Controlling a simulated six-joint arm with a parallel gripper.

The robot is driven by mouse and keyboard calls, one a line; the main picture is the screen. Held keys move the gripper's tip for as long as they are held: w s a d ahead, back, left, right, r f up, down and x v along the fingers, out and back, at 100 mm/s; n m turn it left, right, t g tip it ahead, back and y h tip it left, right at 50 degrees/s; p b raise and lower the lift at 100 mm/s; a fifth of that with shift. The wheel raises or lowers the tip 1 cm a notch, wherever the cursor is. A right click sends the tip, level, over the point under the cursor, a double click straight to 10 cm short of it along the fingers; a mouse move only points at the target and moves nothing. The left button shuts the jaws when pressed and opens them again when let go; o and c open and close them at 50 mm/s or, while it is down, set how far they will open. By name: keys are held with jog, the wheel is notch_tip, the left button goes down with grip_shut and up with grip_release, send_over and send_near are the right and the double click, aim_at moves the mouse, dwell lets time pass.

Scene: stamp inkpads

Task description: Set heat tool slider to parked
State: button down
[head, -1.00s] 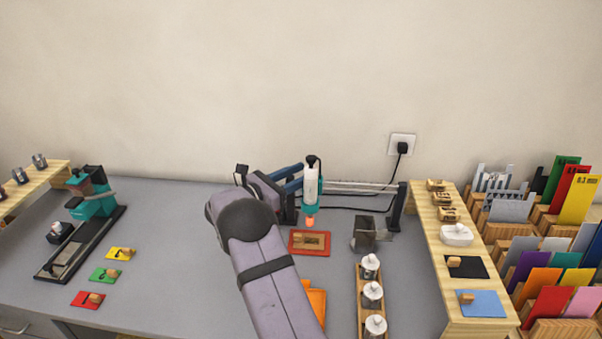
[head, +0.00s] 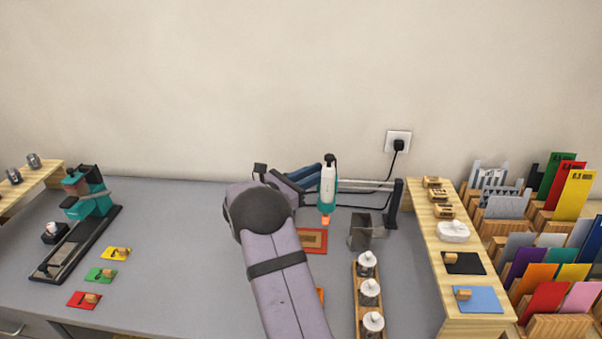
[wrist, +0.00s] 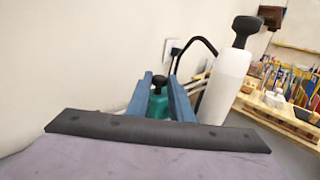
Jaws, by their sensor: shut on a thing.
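The heat tool (head: 327,187) is white and teal with a black top and an orange tip. It hangs upright, tip down, from a slider on the metal rails (head: 362,184) at the back of the table. My gripper (head: 318,172) reaches in from the left with its blue fingers at the tool. In the wrist view the blue fingers (wrist: 160,100) are shut on a teal part (wrist: 158,101) of the slider, beside the white tool body (wrist: 222,85). The exact contact is partly hidden by the fingers.
A dark metal holder (head: 362,234) stands right of the tool. An orange-red pad (head: 314,240) lies left of it, partly behind my arm. White-capped bottles (head: 370,291) stand in a wooden rack in front. The black rail post (head: 394,203) is at the right end.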

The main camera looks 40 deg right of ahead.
jog(key=s+d+b, duration=0.1)
jog(key=s+d, duration=0.6)
jog(key=shift+b, duration=0.35)
jog(key=shift+s+d+r, duration=0.1)
jog(key=shift+s, duration=0.05)
jog(key=c, duration=1.6)
grip_release()
jog(key=shift+d, duration=0.1)
jog(key=shift+a, duration=0.2)
jog(key=shift+a+b, duration=0.6)
jog(key=shift+a, duration=3)
